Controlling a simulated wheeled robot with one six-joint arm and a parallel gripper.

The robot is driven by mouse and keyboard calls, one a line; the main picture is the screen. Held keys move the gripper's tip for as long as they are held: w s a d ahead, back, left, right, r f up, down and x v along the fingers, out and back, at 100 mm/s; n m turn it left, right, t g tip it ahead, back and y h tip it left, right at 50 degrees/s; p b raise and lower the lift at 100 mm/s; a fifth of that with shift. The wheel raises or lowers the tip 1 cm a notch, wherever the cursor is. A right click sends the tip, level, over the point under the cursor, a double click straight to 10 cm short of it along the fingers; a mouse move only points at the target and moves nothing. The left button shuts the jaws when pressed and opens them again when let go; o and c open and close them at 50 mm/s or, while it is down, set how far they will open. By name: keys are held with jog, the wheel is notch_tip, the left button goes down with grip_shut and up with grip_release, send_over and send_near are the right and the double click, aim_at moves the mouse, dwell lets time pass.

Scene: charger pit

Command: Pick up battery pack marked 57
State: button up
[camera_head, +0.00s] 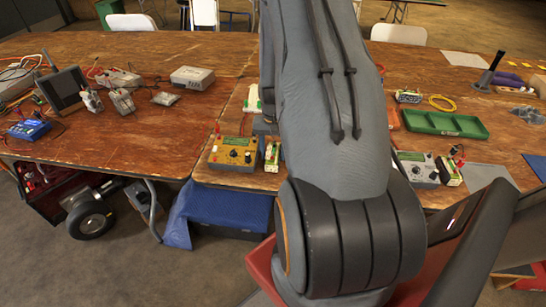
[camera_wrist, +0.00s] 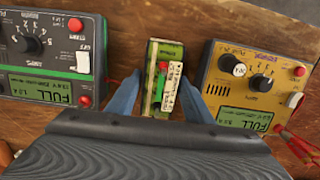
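A battery pack (camera_wrist: 153,88) with yellow-green ends and a pale printed label stands in the middle of the wrist view. It lies between the two blue-grey fingers of my gripper (camera_wrist: 163,80). The fingers are apart, with a gap visible on each side of the pack. I cannot read a number on it. In the head view a green and white pack (camera_head: 272,156) stands beside the yellow charger (camera_head: 233,153), at the table's front edge. Another pack (camera_head: 449,171) stands beside a grey charger at the right.
In the wrist view a grey and green charger (camera_wrist: 50,45) and the yellow charger (camera_wrist: 250,85) flank the pack closely, both displays reading FULL. A green tray (camera_head: 444,123) lies further right.

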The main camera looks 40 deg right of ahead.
grip_shut()
jog(key=shift+r, duration=0.1)
